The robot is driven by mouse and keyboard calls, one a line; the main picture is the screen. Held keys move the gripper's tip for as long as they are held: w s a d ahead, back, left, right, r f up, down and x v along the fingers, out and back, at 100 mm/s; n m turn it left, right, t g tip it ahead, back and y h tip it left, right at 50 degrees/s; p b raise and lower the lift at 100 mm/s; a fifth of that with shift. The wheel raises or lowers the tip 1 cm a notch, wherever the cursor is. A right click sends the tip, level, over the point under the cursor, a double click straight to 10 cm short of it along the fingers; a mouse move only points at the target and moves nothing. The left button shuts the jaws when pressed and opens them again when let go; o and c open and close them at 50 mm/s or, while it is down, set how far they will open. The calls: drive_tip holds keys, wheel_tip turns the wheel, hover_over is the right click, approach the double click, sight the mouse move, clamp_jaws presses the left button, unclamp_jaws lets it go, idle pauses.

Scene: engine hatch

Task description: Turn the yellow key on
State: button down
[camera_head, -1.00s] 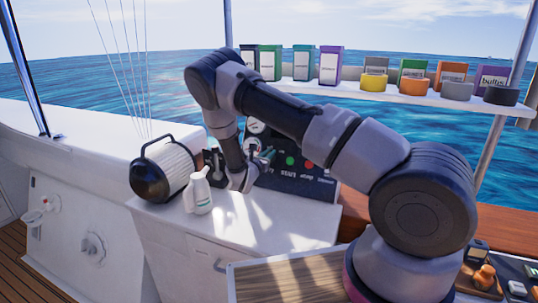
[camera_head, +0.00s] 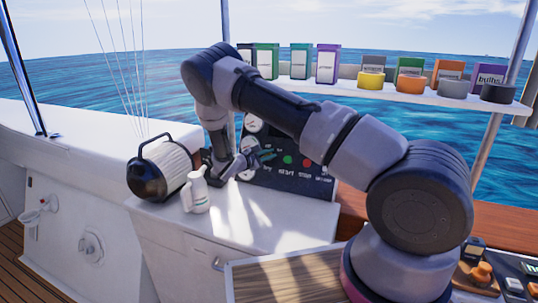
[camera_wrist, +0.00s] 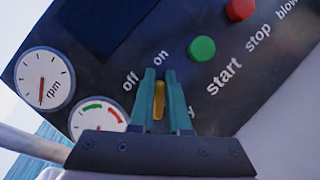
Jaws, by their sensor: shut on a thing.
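The yellow key (camera_wrist: 158,100) shows in the wrist view on the dark control panel (camera_wrist: 215,85), between the two teal fingers of my gripper (camera_wrist: 160,84). The fingers are shut on it. The words "off" and "on" are printed above it, "off" to the left and "on" nearly straight above the fingertips. The key stands roughly upright in this view; its lower part lies low between the fingers. In the head view my gripper (camera_head: 268,156) reaches the panel (camera_head: 290,182), and the key is hidden there.
A green button (camera_wrist: 202,48) and a red button (camera_wrist: 240,9) lie right of the key. Two gauges are at left, one marked rpm (camera_wrist: 44,78). A shelf (camera_head: 420,94) holds boxes.

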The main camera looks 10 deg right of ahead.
drive_tip(key=shift+s+f+m+g, duration=0.15)
drive_tip(key=shift+m+g, duration=0.35)
drive_tip(key=shift+m, duration=0.4)
drive_tip(key=c, duration=0.9)
unclamp_jaws()
drive_tip(key=v, duration=1)
drive_tip(key=shift+s+a, duration=0.2)
drive_tip(key=shift+a, duration=0.15)
